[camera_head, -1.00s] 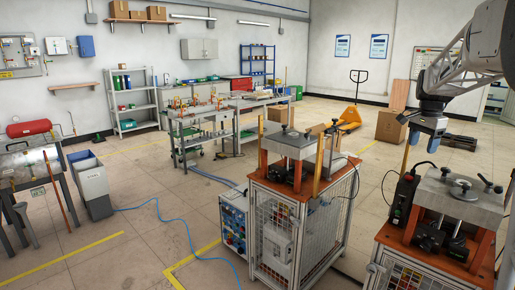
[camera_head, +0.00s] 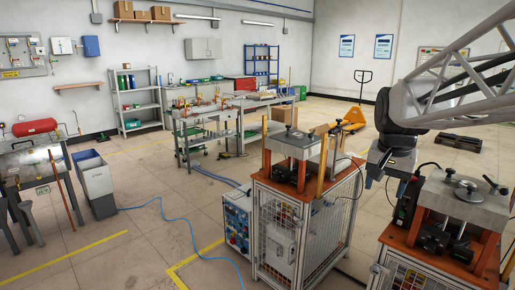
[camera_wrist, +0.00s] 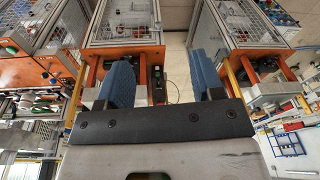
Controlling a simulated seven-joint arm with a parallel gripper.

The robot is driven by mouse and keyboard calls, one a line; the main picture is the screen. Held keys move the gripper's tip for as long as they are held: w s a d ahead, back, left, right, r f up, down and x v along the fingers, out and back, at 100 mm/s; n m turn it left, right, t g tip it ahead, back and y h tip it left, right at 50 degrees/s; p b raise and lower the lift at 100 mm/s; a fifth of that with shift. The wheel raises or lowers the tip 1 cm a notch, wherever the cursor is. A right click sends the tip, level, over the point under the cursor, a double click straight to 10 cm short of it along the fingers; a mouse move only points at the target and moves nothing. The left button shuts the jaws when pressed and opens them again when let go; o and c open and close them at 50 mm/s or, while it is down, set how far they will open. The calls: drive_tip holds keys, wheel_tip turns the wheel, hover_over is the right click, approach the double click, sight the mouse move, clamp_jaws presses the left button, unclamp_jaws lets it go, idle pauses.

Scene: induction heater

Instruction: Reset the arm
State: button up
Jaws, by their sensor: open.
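My gripper (camera_wrist: 163,85) shows in the wrist view with its two blue fingers well apart and nothing between them. In the head view, my gripper (camera_head: 375,180) hangs from my lattice arm at the right, above the gap between two caged machines. The left machine (camera_head: 290,222) has an orange top with a grey block on orange posts. The right machine (camera_head: 425,262) has an orange top with a grey block and a round handle. In the wrist view, the machines appear upside down, with an orange top (camera_wrist: 115,60) beyond the fingers.
A metal workbench (camera_head: 200,128) stands in the middle behind the machines. Grey bins (camera_head: 97,183) and a blue hose (camera_head: 160,215) are on the left floor. A yellow pallet truck (camera_head: 350,117) stands at the back.

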drive_tip(key=s+a+f+n, duration=0.2)
drive_tip(key=s+a+f, duration=0.1)
drive_tip(key=s, duration=0.4)
drive_tip(key=s+a+f+n, duration=0.2)
drive_tip(key=s+a+f, duration=0.2)
drive_tip(key=s, duration=0.3)
drive_tip(key=s+a+f+n, duration=0.2)
drive_tip(key=s+a+f, duration=0.1)
drive_tip(key=s, duration=0.4)
drive_tip(key=shift+s+a+f+t, duration=0.25)
drive_tip(key=shift+a+f+t, duration=0.15)
drive_tip(key=shift+f, duration=0.3)
